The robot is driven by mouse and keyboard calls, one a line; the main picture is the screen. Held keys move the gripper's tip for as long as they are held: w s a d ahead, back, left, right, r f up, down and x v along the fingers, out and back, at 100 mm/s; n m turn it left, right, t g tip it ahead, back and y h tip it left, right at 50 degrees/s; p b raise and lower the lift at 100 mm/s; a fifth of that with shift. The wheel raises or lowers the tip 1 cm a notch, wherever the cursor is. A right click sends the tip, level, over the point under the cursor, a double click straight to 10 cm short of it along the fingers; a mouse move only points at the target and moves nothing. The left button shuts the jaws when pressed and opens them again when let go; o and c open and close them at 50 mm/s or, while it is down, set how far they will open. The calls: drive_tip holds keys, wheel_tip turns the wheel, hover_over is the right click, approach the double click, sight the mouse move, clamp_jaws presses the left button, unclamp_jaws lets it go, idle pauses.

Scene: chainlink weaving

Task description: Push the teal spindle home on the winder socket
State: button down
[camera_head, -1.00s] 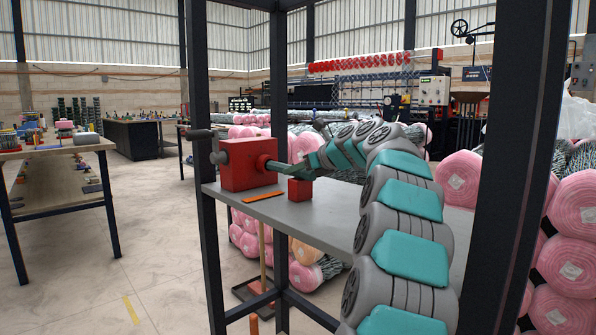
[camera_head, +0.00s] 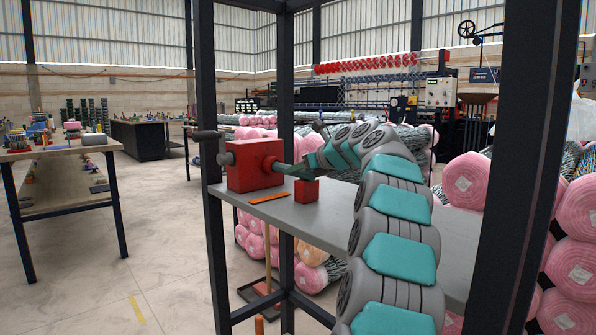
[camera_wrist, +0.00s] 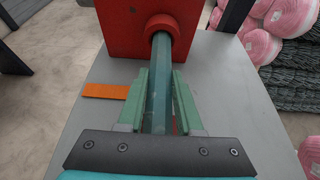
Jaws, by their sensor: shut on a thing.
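The teal spindle (camera_wrist: 160,75) is a long straight rod. In the wrist view its far end enters the round collar of the red winder socket (camera_wrist: 183,14); how deep it sits inside is hidden. My gripper (camera_wrist: 160,84) is shut on the spindle, with one green finger along each side. In the head view the winder is a red block (camera_head: 246,178) on the grey bench, with a crank at its left. The spindle (camera_head: 286,169) runs from its right side to my gripper (camera_head: 302,168), roughly in line with the collar.
A small red block (camera_head: 306,191) stands on the grey bench (camera_head: 330,210) below my gripper. An orange strip (camera_head: 268,198) lies in front of the winder. Dark frame posts (camera_head: 208,130) stand close around the bench. Pink rolls (camera_head: 566,260) are stacked at the right.

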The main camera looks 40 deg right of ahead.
drive_tip(key=c, duration=0.5)
unclamp_jaws()
drive_tip(key=v, duration=0.8)
